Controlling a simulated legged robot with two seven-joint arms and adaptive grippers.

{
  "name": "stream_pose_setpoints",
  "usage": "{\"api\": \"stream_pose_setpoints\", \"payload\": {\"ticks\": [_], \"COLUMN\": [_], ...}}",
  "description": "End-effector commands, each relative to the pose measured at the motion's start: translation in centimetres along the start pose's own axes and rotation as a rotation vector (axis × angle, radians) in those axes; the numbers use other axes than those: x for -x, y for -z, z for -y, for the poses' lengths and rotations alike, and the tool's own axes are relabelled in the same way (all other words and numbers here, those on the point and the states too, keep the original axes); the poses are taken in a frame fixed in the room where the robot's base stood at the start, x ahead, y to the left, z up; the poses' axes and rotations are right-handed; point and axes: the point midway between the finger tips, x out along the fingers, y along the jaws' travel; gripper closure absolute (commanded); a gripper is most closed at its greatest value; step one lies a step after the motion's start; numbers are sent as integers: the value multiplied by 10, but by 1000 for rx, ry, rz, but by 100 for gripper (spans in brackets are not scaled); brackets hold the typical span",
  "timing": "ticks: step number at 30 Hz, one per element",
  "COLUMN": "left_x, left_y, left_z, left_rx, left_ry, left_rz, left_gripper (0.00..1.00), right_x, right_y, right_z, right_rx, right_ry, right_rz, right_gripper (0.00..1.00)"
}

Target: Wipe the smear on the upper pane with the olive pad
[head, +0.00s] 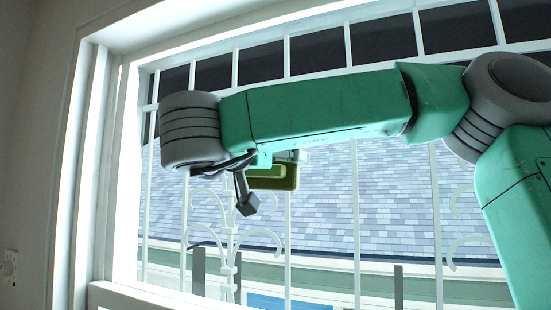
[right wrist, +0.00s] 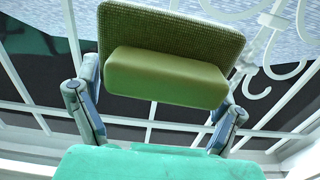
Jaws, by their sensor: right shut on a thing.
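The olive pad (head: 284,179) shows under the end of my right arm in the head view, in front of the window. In the right wrist view the olive pad (right wrist: 168,78) has a smooth block-like grip and a wider textured face behind it. My right gripper (right wrist: 160,85) is shut on the block, with one finger at each side. The pane (head: 330,190) is see-through, with white bars across the view. I cannot make out a smear on it. Whether the pad touches the glass cannot be told. My left gripper is not in view.
A white window frame (head: 92,170) borders the opening at left and top, with a sill (head: 130,297) below. White bars and scrollwork (head: 228,240) stand across the window. A blue-grey shingled roof (head: 400,200) lies beyond. My right arm covers much of the upper window.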

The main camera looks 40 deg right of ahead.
Motion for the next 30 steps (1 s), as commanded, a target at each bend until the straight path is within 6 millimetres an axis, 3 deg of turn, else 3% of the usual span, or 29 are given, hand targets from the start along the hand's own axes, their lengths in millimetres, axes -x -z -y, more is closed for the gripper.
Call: {"api": "stream_pose_setpoints", "payload": {"ticks": [22,30], "left_x": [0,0], "left_y": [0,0], "left_z": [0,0], "left_rx": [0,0], "left_ry": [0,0], "left_rz": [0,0], "left_gripper": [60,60], "right_x": [-3,-3], "right_y": [-2,-2], "right_z": [50,60], "right_rx": [0,0], "right_ry": [-1,0], "right_rz": [-1,-1], "right_gripper": [57,57]}}
